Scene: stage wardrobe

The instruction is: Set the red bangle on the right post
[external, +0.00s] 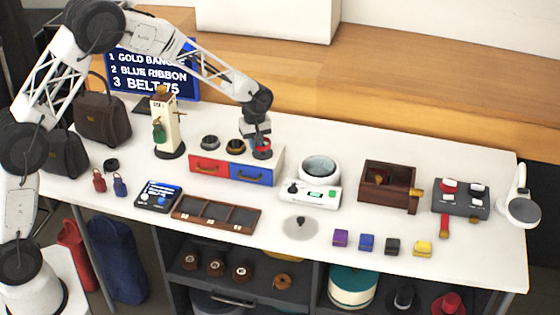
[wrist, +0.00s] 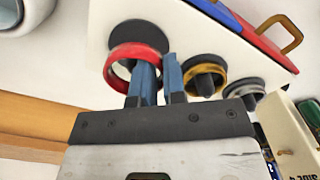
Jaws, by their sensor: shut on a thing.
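The red bangle (external: 262,143) is at my gripper (external: 260,136), over the right end of the drawer box. In the wrist view the red bangle (wrist: 136,51) is held at its rim between the two blue fingers (wrist: 160,72), one finger inside the ring. The dark right post (wrist: 137,31) shows just behind the bangle and is partly hidden by it. I cannot tell whether the bangle is around the post or just above it. The middle post carries a gold bangle (wrist: 207,72); the left post (wrist: 243,92) has a silver-grey one.
The drawer box has a red drawer (external: 209,167) and a blue drawer (external: 249,173). A white cylinder and scale (external: 311,192) stand close on its right. A tall cream stand (external: 165,122) is on its left. A dark compartment tray (external: 215,214) lies in front.

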